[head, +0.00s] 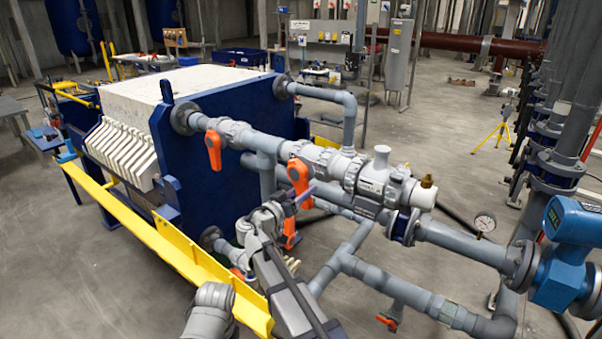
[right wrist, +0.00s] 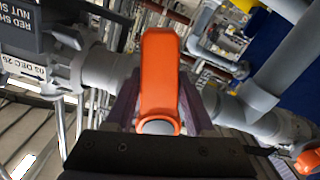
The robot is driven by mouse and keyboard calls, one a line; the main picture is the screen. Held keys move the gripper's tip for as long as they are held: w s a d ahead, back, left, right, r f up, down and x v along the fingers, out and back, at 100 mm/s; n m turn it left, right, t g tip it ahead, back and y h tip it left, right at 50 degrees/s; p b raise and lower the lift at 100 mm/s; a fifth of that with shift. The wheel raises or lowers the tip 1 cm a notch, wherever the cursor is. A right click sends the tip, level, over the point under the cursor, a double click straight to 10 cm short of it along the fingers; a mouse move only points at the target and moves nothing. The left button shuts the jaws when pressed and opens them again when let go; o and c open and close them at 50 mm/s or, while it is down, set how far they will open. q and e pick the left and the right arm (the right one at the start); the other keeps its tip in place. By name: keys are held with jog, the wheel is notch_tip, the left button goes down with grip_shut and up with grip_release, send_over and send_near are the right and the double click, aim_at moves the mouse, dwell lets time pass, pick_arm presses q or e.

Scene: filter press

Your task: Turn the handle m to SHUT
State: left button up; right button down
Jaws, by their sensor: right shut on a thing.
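An orange valve handle (head: 298,172) sits on the grey pipe line in the middle of the head view, pointing mostly downward from its valve body. No letter m can be read on it. My right gripper (head: 297,196) is at this handle, with its purple fingers around the lower part. In the right wrist view the same handle (right wrist: 159,75) stands between the two fingers (right wrist: 160,105), and the gripper is shut on it. A dark label block sits on the pipe to the left there. My left gripper does not show.
Another orange handle (head: 213,148) hangs to the left on the same line, and one (head: 289,234) is lower, close to my right arm. Grey pipes (head: 357,270) run below and right. The blue filter press plate (head: 215,130) and a yellow rail (head: 170,250) stand left.

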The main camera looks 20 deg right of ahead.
jog(key=shift+w+a+m, duration=0.45)
jog(key=shift+w+m, duration=0.1)
jog(key=shift+m, duration=0.45)
jog(key=shift+w+a+m, duration=0.4)
jog(key=shift+w+m, duration=0.15)
jog(key=shift+m, duration=0.45)
jog(key=shift+c, duration=1.2)
grip_release()
jog(key=shift+f, duration=0.1)
jog(key=shift+s, duration=0.15)
jog(key=v, duration=0.7)
jog(key=shift+d+f, duration=0.1)
